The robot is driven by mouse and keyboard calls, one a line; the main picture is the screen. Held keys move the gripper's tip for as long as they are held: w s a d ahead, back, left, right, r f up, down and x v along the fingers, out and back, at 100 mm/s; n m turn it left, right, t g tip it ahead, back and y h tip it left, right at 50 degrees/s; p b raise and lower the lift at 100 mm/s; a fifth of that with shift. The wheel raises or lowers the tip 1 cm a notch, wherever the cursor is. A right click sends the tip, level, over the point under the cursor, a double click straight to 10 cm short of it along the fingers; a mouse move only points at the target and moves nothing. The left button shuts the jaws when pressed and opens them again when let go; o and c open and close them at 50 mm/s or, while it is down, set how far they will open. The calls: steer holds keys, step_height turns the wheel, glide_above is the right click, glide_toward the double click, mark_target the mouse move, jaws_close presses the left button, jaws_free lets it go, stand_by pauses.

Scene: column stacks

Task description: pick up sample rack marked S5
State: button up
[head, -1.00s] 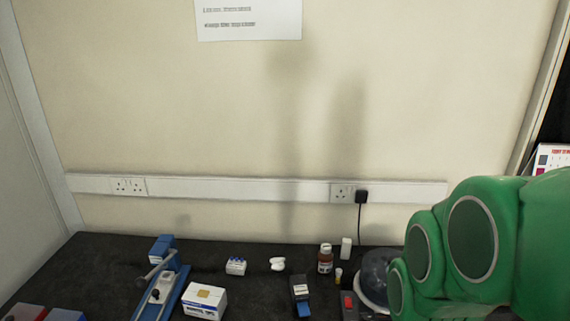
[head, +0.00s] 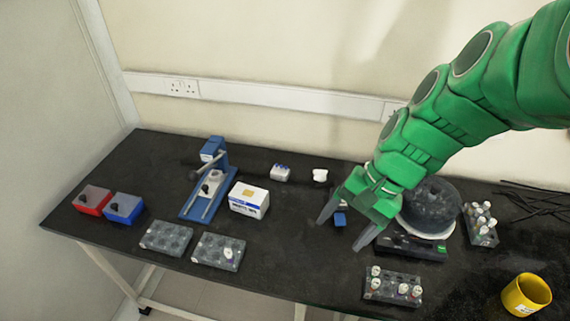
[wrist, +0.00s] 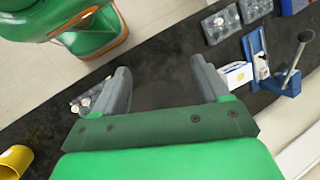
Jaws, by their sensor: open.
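Several clear sample racks stand on the black bench; no S5 marking is legible. In the head view, one rack (head: 167,238) looks empty, and the rack beside it (head: 217,250) holds one capped tube. A front rack (head: 392,286) and a right rack (head: 480,223) hold several capped tubes. My gripper (head: 341,233) is open and empty above the bench, left of and behind the front rack. In the wrist view, my gripper (wrist: 162,82) has bare bench between its fingers. A rack (wrist: 87,102) shows partly behind the left finger, and two more racks (wrist: 221,26) (wrist: 254,9) are at upper right.
A blue press (head: 206,185), a white box (head: 249,200), and red (head: 92,200) and blue (head: 124,208) boxes stand at the left. A round dark device (head: 429,205) is behind my gripper.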

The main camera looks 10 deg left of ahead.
steer(key=w+a+f+m+y, duration=0.2)
steer(key=w+a+m+y, duration=0.1)
steer(key=w+a, duration=0.6)
steer(key=m+t+y, duration=0.4)
steer(key=m+y, duration=0.2)
steer(key=m, duration=0.7)
glide_above(278, 170)
steer(key=d, duration=0.3)
steer(key=f, duration=1.5)
steer(key=shift+s+d+f, duration=0.2)
steer(key=shift+s+f, duration=0.15)
steer(key=shift+f, duration=0.05)
steer(key=shift+w+f, duration=0.25)
steer(key=shift+f, duration=2.35)
step_height(278, 170, down, 2)
steer(key=shift+x, duration=1.05)
steer(key=shift+a+f, duration=0.3)
steer(key=shift+a, duration=0.1)
steer(key=c, duration=1.1)
steer(key=shift+o, duration=0.2)
